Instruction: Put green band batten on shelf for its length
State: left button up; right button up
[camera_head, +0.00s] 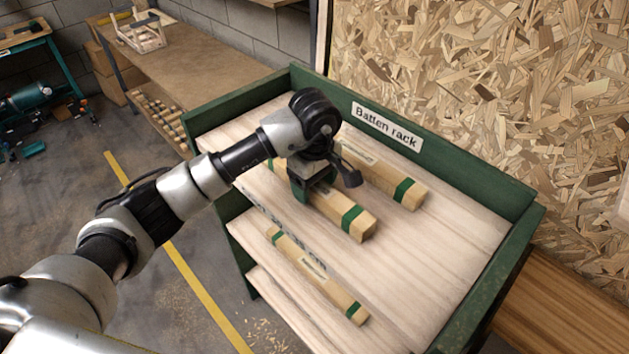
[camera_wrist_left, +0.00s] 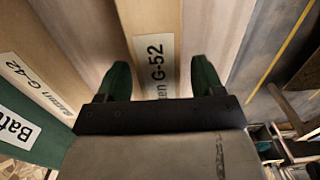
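My left gripper (camera_head: 312,190) is over the middle wooden batten (camera_head: 352,217), which has a green band and lies on the top shelf of the rack. A gap shows beside the right finger, and contact is not clear. A third, thinner batten (camera_head: 320,274) with green bands lies on the lower step in front. My right gripper is not in view.
The green-framed rack (camera_head: 526,225) has stepped shelves and a "Batten rack" sign (camera_head: 387,125). Bare shelf surface (camera_head: 445,265) is free at the right. A chipboard wall (camera_head: 480,80) stands behind. A workbench (camera_head: 205,70) is at the back left.

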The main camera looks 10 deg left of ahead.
pick_arm(q)
jog(key=shift+r, duration=0.2)
jog(key=shift+w+r, duration=0.1)
jog(key=shift+r, duration=0.25)
notch_tip(320, 180, up, 11)
jog(key=b, duration=0.3)
